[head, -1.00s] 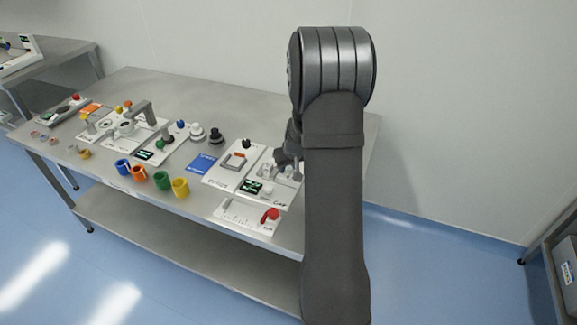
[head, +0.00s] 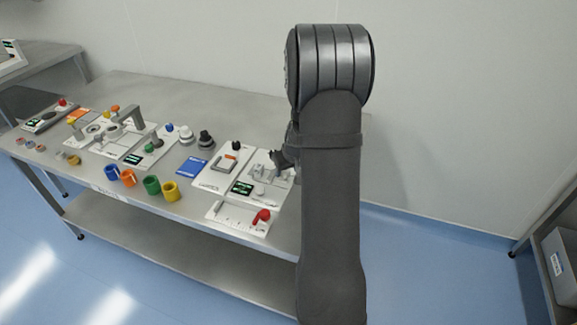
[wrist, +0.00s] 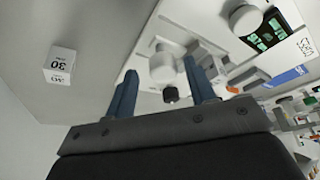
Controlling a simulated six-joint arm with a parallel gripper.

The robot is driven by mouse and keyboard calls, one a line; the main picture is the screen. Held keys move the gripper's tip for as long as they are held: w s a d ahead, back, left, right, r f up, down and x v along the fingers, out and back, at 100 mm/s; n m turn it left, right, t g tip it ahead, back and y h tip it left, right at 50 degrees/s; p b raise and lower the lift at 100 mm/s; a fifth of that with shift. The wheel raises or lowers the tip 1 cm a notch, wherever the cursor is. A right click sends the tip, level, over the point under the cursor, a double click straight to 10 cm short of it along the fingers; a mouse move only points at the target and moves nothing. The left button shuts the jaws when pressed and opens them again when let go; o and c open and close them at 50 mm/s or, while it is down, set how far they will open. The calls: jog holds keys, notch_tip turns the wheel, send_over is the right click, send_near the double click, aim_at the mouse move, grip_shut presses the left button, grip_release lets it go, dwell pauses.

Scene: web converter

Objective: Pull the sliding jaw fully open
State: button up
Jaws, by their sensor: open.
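The jaw unit is a white panel with light grey blocks (head: 262,172), at the right of the table in the head view. It has a small green-lit display (head: 242,187). In the wrist view the same panel (wrist: 185,15) lies beyond my fingers, with grey blocks, a white round knob (wrist: 245,18) and the display (wrist: 268,36). I cannot tell which block is the sliding jaw. My gripper (wrist: 163,88) is open, with two blue fingers apart. A white cylinder (wrist: 162,66) shows beyond the gap, and contact cannot be told. In the head view my gripper (head: 281,158) is at the panel's back right, partly hidden by my arm.
A white panel with a red knob (head: 262,216) stands at the table's front edge. Left of the jaw unit is another white panel (head: 220,170), then a blue plate (head: 192,167) and several coloured cups. A small white box marked 30 (wrist: 60,65) stands on bare table.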

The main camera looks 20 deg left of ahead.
jog(key=v, duration=1.7)
jog(key=shift+r, duration=0.15)
jog(key=shift+d, duration=0.1)
jog(key=x, duration=1.7)
jog(key=shift+f, duration=0.2)
jog(key=shift+r, duration=0.15)
